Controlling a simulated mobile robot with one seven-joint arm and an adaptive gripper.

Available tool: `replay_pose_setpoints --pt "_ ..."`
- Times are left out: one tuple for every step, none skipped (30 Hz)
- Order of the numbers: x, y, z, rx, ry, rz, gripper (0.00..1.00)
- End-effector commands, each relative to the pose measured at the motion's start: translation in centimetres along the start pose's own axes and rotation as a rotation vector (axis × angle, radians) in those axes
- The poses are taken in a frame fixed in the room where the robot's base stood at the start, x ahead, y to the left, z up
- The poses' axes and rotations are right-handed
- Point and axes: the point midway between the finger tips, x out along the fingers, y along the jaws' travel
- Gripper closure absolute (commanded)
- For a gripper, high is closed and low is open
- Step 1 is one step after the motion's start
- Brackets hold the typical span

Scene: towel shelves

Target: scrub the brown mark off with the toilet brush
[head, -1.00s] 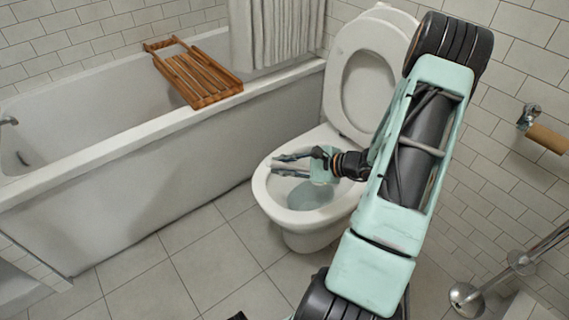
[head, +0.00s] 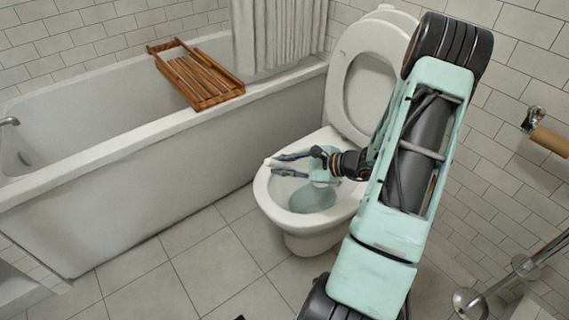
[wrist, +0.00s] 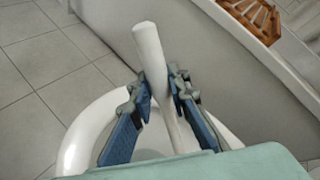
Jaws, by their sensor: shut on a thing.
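The white toilet (head: 305,228) stands with its lid and seat raised; its rim (wrist: 78,140) also shows in the wrist view. My gripper (head: 285,163) is over the bowl opening, coming in from the right. In the wrist view my gripper (wrist: 162,88) is shut on the white handle of the toilet brush (wrist: 148,48), one finger on each side. The handle's rounded end sticks out past the fingers toward the floor side. The brush head is hidden. I cannot make out the brown mark; my gripper and arm cover part of the bowl.
A bathtub (head: 120,160) with a wooden rack (head: 200,78) across its edge is left of the toilet. A paper roll holder (head: 545,135) is on the right wall. A metal stand (head: 470,302) is at the lower right.

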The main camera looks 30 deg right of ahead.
Motion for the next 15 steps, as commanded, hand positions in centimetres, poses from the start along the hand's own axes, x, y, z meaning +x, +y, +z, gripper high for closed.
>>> replay_pose_setpoints --pt "0.2 0.2 -0.1 -0.001 0.000 0.000 1.00" --pt "0.2 0.2 -0.1 -0.001 0.000 0.000 1.00" --pt "0.1 0.2 0.0 -0.001 0.000 -0.001 1.00" --pt "0.1 0.1 0.0 -0.001 0.000 -0.001 1.00" --pt "-0.1 0.0 0.1 -0.001 0.000 -0.001 1.00" --pt "-0.3 -0.1 0.1 -0.001 0.001 -0.001 1.00" --pt "-0.4 -0.3 0.1 -0.001 0.001 -0.002 1.00" --pt "-0.7 -0.4 0.1 -0.002 0.001 -0.002 1.00" --pt "-0.9 -0.6 0.2 -0.001 0.000 -0.001 1.00" --pt "-1.2 -0.7 0.2 -0.001 0.000 -0.002 1.00" --pt "-1.4 -0.9 0.2 -0.001 0.000 -0.002 1.00" --pt "-1.8 -1.1 0.2 -0.001 0.001 -0.002 1.00" --pt "-2.0 -1.2 0.2 -0.001 0.001 -0.003 1.00" --pt "-2.2 -1.3 0.2 -0.002 0.002 -0.002 1.00" --pt "-2.4 -1.4 0.2 -0.002 0.002 -0.001 1.00"
